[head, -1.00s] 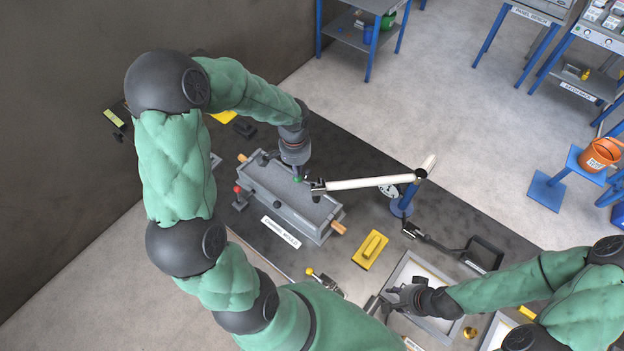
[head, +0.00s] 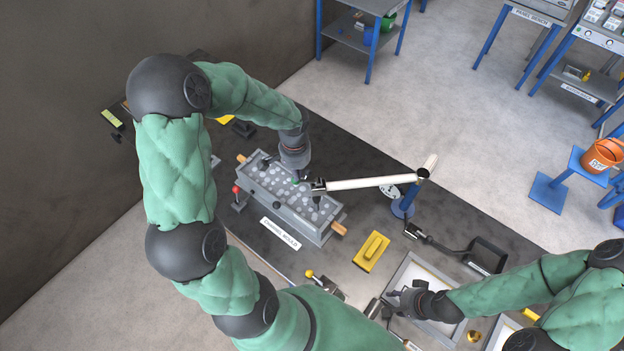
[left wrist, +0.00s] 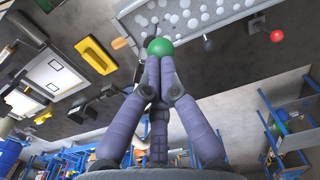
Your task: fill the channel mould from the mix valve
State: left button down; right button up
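The grey channel mould (head: 297,222) lies on the dark bench, and its wall shows in the left wrist view (left wrist: 232,30). Its trough holds many pale round blobs in grey. The white pipe (head: 365,183) of the mix valve reaches from the blue stand, its metal end over the mould. My left gripper (head: 299,180) is above the mould at the pipe end. In the left wrist view its fingers are together on a green ball knob (left wrist: 160,47). My right gripper (head: 392,293) is over the framed tray at lower right; its finger opening is unclear.
A yellow float (head: 371,251) lies right of the mould. A red-knobbed lever (head: 236,189) stands at its left end. A framed tray (head: 402,273) and a black stand (head: 485,255) are to the right. An orange bucket (head: 603,155) stands off the bench.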

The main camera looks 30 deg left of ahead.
pick_arm(q)
jog(key=shift+f+b, duration=0.7)
jog(key=shift+f, duration=0.25)
dwell(7.0)
